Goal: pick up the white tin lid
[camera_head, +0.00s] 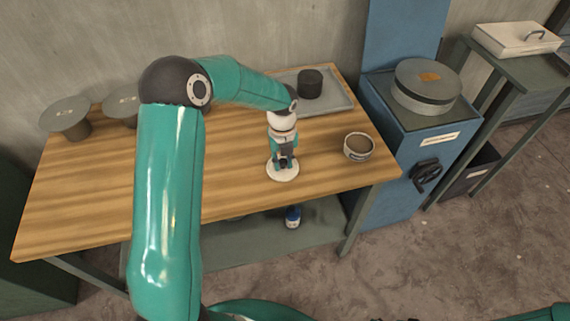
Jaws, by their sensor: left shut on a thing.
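The white tin lid (283,173) is a small round disc at the front of the wooden table, right of the middle. My left gripper (283,161) points down over the middle of the lid and is shut on it. The fingers hide the middle of the lid. I cannot tell whether the lid touches the table or is just above it. My right gripper is not in view.
A small round tin (359,148) stands right of the lid on the wooden table (95,196). A dark cylinder (310,84) sits on a grey tray (338,98) behind. A blue cabinet (398,140) adjoins on the right. The left tabletop is mostly clear.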

